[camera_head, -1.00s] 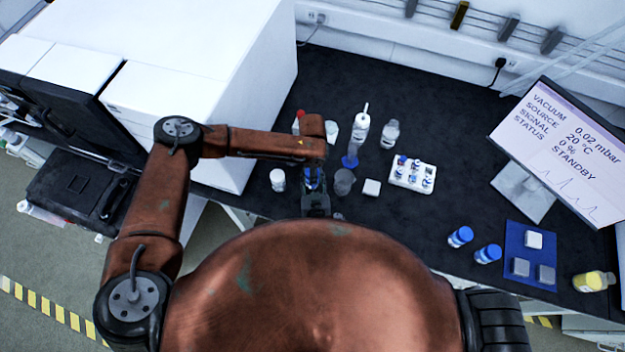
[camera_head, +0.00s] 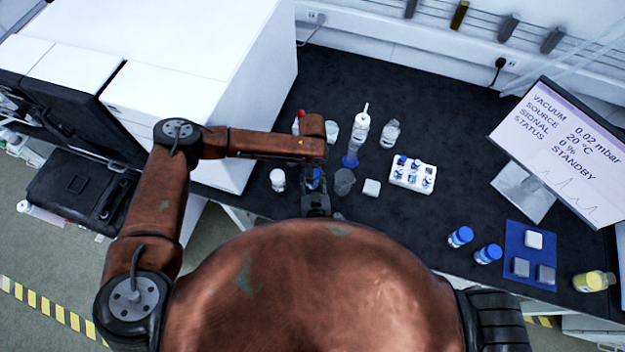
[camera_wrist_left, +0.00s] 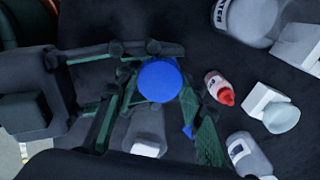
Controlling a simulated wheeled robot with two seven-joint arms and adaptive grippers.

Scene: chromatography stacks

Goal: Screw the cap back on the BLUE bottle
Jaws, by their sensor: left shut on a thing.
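My left gripper (camera_head: 315,186) is low over the bench near its front edge, beside a small group of vessels. In the left wrist view its fingers (camera_wrist_left: 158,86) are shut on a round blue cap (camera_wrist_left: 159,81), seen from above. A bit of this blue also shows between the fingers in the head view (camera_head: 314,178). What is under the cap is hidden, so I cannot tell whether it sits on a bottle. My right gripper is not in view.
Near the gripper stand a white-lidded jar (camera_head: 277,180), a grey beaker (camera_head: 344,181), a wash bottle (camera_head: 359,130) and a clear bottle (camera_head: 390,133). A white vial rack (camera_head: 412,174) is to the right. Two blue-capped bottles (camera_head: 461,237) (camera_head: 488,254) stand farther right, beside a blue mat (camera_head: 531,239).

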